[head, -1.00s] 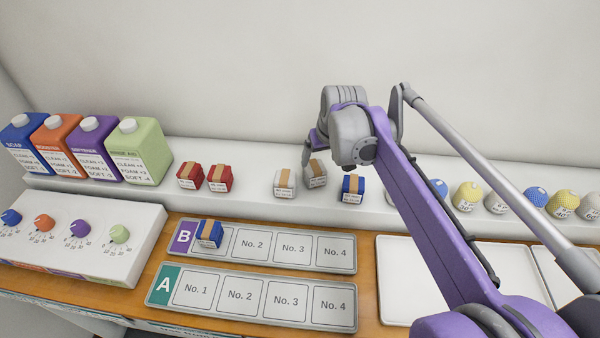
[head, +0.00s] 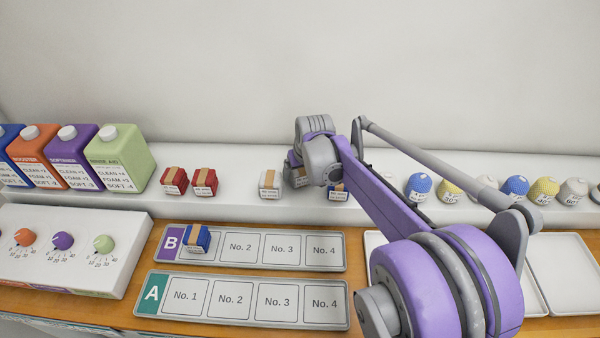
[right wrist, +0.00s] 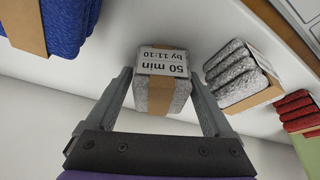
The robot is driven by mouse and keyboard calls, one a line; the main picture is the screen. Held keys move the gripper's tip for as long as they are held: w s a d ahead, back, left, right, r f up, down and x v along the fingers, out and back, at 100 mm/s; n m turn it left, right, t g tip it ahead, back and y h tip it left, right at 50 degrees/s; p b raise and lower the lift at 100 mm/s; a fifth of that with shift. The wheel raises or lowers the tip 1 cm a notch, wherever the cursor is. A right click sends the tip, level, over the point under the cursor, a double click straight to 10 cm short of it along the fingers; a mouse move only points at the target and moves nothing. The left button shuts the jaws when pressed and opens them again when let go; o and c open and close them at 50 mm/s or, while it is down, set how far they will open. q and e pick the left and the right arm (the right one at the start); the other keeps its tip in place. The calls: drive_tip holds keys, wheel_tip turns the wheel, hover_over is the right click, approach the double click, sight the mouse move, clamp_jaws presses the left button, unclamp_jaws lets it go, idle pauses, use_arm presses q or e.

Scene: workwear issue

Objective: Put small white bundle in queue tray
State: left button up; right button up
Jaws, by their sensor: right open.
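A white bundle (right wrist: 164,92) with a tan band and a "50 min by 11:10" label lies between the fingers of my right gripper (right wrist: 160,76) in the right wrist view. The fingers are open, one on each side of it. In the head view this bundle (head: 297,177) is partly hidden by my wrist. Another white bundle (head: 269,184) stands to its left on the shelf; it also shows in the right wrist view (right wrist: 238,73). Queue trays A (head: 152,294) and B (head: 171,243) lie in front. Tray A is empty. My left gripper is out of view.
A blue bundle (head: 197,238) sits in slot 1 of tray B. Another blue bundle (right wrist: 62,22) stands close beside my gripper. Two red bundles (head: 204,181), bottles (head: 120,158) and a dial box (head: 75,245) are to the left. Plain white trays (head: 565,272) lie right.

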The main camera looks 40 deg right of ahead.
drive_tip(key=c, duration=1.3)
